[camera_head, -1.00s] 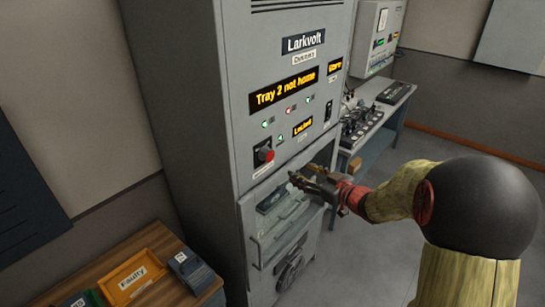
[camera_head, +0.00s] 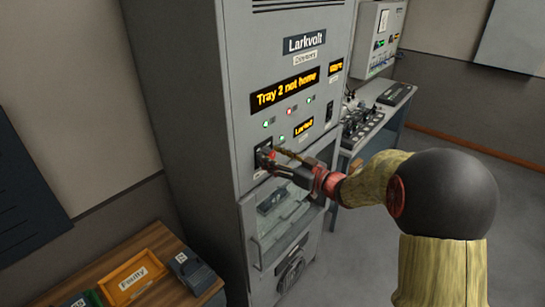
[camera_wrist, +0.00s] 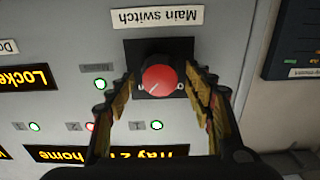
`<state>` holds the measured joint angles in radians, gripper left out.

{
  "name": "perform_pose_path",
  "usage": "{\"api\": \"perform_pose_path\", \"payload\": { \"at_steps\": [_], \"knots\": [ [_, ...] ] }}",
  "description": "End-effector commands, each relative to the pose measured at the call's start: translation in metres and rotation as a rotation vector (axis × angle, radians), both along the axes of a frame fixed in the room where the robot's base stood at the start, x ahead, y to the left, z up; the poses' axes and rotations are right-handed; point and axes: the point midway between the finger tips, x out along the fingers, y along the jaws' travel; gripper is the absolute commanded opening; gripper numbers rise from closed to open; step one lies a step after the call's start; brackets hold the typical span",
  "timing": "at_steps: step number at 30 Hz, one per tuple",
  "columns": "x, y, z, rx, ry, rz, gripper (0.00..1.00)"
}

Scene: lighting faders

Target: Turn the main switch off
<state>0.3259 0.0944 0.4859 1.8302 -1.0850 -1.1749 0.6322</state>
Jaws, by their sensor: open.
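The main switch (camera_wrist: 161,78) is a round red knob on a black plate, under an upside-down "Main switch" label (camera_wrist: 158,17) in the wrist view. A pale pointer line marks its face. My gripper (camera_wrist: 160,85) is open, with one finger on each side of the knob; I cannot tell whether they touch it.
The grey Larkvolt cabinet (camera_head: 175,80) shows "Tray 2 not home" (camera_head: 285,91) and a locked sign (camera_head: 303,127). An open tray (camera_head: 280,215) juts out below the switch. A wooden bench with an orange "Faulty" bin (camera_head: 130,277) stands at lower left.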

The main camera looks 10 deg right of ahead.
Motion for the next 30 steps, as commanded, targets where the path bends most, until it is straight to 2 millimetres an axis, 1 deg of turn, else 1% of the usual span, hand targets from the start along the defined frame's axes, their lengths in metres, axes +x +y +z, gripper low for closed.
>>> {"api": "perform_pose_path", "payload": {
  "at_steps": [8,30],
  "knots": [
    [0.0014,0.0009,0.0003,0.0,0.0,0.0,0.53],
    [0.0011,0.0008,0.0,0.0,0.0,0.0,0.11]
  ]
}}
